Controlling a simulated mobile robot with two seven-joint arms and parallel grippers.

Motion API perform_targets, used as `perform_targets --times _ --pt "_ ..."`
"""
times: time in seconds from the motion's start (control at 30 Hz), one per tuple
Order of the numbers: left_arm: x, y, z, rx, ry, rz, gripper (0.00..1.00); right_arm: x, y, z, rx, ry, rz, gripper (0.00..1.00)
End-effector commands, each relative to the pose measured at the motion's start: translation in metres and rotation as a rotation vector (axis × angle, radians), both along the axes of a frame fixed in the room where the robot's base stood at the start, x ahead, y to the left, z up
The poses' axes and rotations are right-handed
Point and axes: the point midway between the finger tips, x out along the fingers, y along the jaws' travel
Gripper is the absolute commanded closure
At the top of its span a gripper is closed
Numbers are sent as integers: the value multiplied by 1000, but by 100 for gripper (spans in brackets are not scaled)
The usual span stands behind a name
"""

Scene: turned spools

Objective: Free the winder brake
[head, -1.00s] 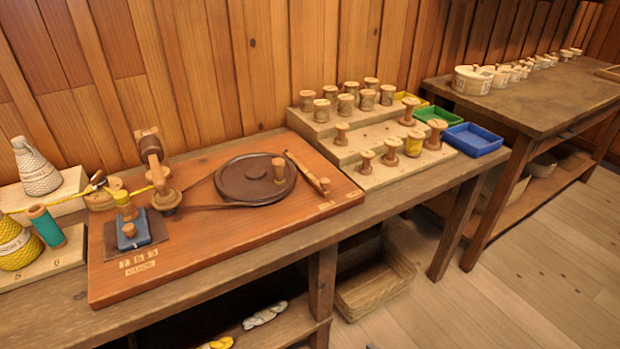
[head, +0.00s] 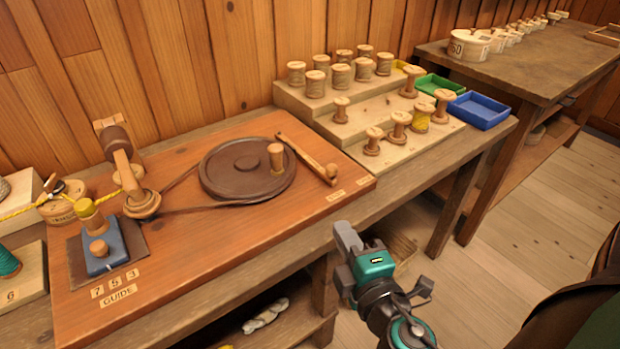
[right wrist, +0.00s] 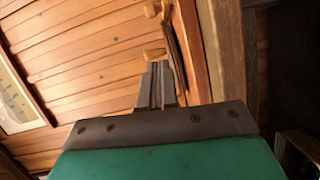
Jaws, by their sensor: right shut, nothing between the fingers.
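The winder board (head: 215,250) lies on the bench with a large dark wheel (head: 225,185) that has an upright wooden knob (head: 276,157). A wooden brake lever (head: 302,156) lies slanted beside the wheel's right side, its peg (head: 331,170) near the small label at the board's right front corner. Whether the lever touches the wheel I cannot tell. My right gripper (head: 346,236) is shut and empty, in front of the bench edge and apart from the lever. In the right wrist view its fingers (right wrist: 156,84) point toward a small wooden knob (right wrist: 155,54). My left gripper is out of view.
A blue guide block (head: 103,250) and a turned wooden post (head: 128,178) stand on the board's left. A stepped rack (head: 345,130) of spools stands to the right, with green (head: 440,86) and blue trays (head: 480,109) beyond.

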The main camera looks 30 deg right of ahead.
Motion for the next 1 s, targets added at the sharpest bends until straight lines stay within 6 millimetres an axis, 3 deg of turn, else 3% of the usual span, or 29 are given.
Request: perform_targets --times 0.57,0.77,1.0 --pt "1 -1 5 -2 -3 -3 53 4 -2 6 -48 -8 -2 100" --pt "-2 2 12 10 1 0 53 27 -8 9 -50 -10 -2 100" --pt "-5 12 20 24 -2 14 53 69 -18 5 -49 -9 -2 100"
